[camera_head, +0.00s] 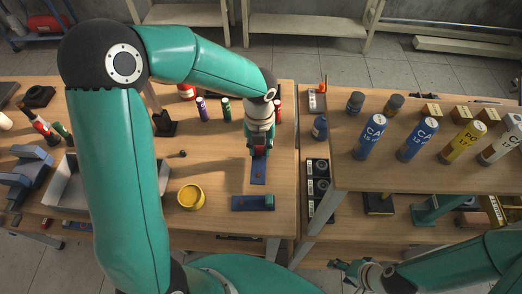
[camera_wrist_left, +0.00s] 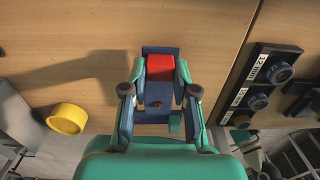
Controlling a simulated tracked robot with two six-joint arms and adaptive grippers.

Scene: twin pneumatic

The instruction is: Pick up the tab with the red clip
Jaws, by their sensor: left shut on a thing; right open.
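The tab with the red clip is a flat blue piece (camera_head: 258,172) with a red block (camera_wrist_left: 160,68) on it. My left gripper (camera_head: 261,149) points down over the table and is shut on this tab at the red clip. In the left wrist view the two fingers (camera_wrist_left: 159,96) stand on either side of the blue and red piece. Whether the tab touches the table is hard to tell. A second blue piece (camera_head: 252,203) lies crosswise nearer me. My right gripper (camera_head: 358,272) is open and empty at the bottom right, away from the tables.
A yellow round container (camera_head: 191,197) stands left of the tab. A grey tray (camera_head: 68,186) is partly behind my left arm. Blue and yellow cylinders (camera_head: 417,138) stand on the right table.

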